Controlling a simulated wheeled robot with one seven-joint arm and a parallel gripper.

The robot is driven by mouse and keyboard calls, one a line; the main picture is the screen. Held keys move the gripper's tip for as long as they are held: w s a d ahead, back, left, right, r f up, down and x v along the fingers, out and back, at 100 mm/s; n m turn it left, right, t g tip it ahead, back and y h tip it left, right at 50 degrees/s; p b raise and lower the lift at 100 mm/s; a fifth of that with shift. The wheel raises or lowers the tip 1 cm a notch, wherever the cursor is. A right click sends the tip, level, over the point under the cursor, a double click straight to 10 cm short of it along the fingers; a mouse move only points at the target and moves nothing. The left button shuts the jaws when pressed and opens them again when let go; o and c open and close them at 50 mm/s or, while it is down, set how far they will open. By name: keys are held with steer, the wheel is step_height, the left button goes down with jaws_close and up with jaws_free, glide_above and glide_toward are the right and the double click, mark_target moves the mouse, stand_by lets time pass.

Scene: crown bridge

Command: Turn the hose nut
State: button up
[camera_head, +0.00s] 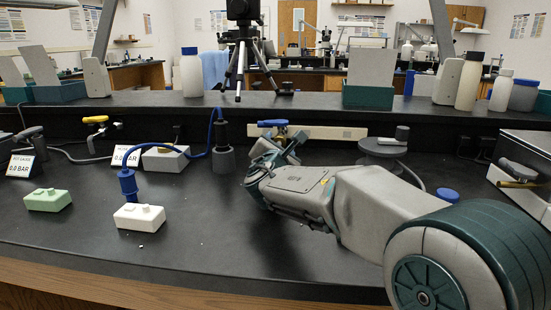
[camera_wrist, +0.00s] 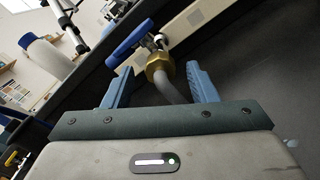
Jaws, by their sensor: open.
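The hose nut (camera_wrist: 160,66) is a brass ring at the end of a grey hose (camera_wrist: 171,91), just below a valve with a blue lever (camera_wrist: 132,42) in the wrist view. My gripper (camera_wrist: 153,80) is open, its two blue fingers on either side of the hose. The nut sits between and slightly beyond the fingertips, and I see no contact. In the head view my gripper (camera_head: 284,148) is at the back of the bench, below the blue lever (camera_head: 272,123). The nut is hidden there behind my gripper.
A dark cylinder (camera_head: 223,160) with a blue hose stands left of my gripper. A white block (camera_head: 139,217) and a green block (camera_head: 47,200) lie at the front left. A grey round device (camera_head: 383,147) stands to the right. The bench middle (camera_head: 215,230) is mostly clear.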

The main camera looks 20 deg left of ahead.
steer(key=p+v, duration=0.2)
steer(key=v, duration=0.8)
steer(key=shift+s, duration=0.35)
steer(key=shift+s+d, duration=0.1)
steer(key=shift+s, duration=0.3)
